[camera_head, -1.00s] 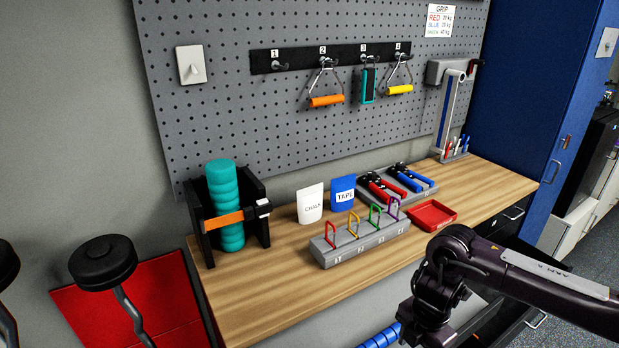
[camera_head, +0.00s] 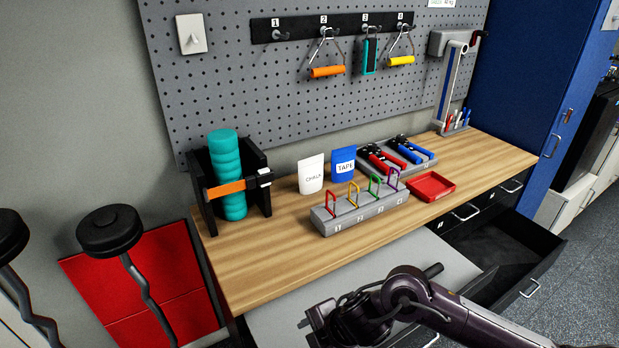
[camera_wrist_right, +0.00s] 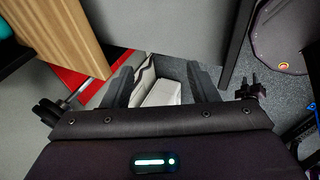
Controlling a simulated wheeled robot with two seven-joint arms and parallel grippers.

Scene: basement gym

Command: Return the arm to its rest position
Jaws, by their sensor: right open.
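My right arm (camera_head: 455,318) comes in from the lower right of the head view. Its gripper (camera_head: 318,325) hangs low in front of the bench, apart from the bench top. In the right wrist view the two fingers of the right gripper (camera_wrist_right: 163,82) stand wide apart with nothing held between them. A white box-like shape (camera_wrist_right: 163,93) shows beyond them, lower down. My left gripper is in no view.
The wooden bench (camera_head: 265,262) carries a grey rack (camera_head: 362,213) with coloured loops, a red tray (camera_head: 431,186) and a teal roller (camera_head: 227,175). An open black drawer (camera_head: 535,268) juts out at right. Curl bars (camera_head: 108,232) stand at left.

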